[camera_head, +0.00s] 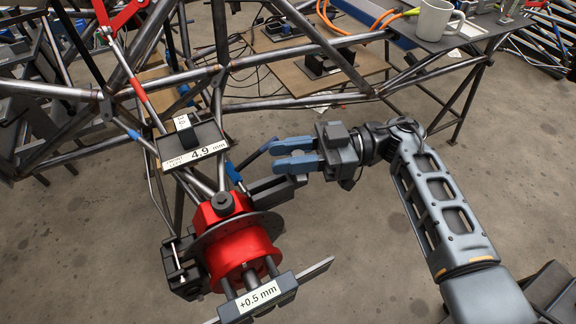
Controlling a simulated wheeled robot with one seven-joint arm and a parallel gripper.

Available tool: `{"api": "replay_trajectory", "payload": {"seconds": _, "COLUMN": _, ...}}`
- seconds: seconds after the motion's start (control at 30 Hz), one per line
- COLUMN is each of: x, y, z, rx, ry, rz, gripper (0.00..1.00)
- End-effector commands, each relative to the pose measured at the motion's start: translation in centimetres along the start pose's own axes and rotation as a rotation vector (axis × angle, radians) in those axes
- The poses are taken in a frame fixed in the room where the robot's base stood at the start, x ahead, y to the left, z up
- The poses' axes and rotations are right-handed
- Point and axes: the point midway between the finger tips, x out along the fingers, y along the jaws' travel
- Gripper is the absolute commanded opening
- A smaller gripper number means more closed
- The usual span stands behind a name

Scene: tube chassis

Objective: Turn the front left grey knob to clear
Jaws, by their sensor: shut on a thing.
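A red hub assembly (240,250) is mounted at the front left of the tube chassis. A round dark grey knob (222,202) sits on top of it. My gripper (283,155) is right of and above this knob, apart from it. Its two blue fingers point left and are shut at the end of a slim dark grey lever (257,157). The lever slants down left to a blue clip (234,172) by the chassis tubes. The exact contact between the fingers is partly hidden. I cannot tell whether the lever is linked to the knob.
A dark grey block (278,189) juts out below my fingers. Chassis tubes (300,47) cross behind. A table (455,38) with a white mug (434,20) stands back right.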

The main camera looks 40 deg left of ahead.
Motion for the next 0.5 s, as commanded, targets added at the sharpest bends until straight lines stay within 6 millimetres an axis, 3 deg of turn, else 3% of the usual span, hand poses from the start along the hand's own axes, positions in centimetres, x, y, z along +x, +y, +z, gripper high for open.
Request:
{"api": "replay_trajectory", "payload": {"seconds": 0.03, "x": -0.04, "y": 0.05, "z": 0.9, "rx": -0.001, "ry": -0.004, "rz": -0.038, "gripper": 0.0}}
{"api": "replay_trajectory", "payload": {"seconds": 0.5, "x": 0.02, "y": -0.47, "z": 0.47, "rx": 0.001, "ry": -0.002, "rz": -0.282, "gripper": 0.0}}
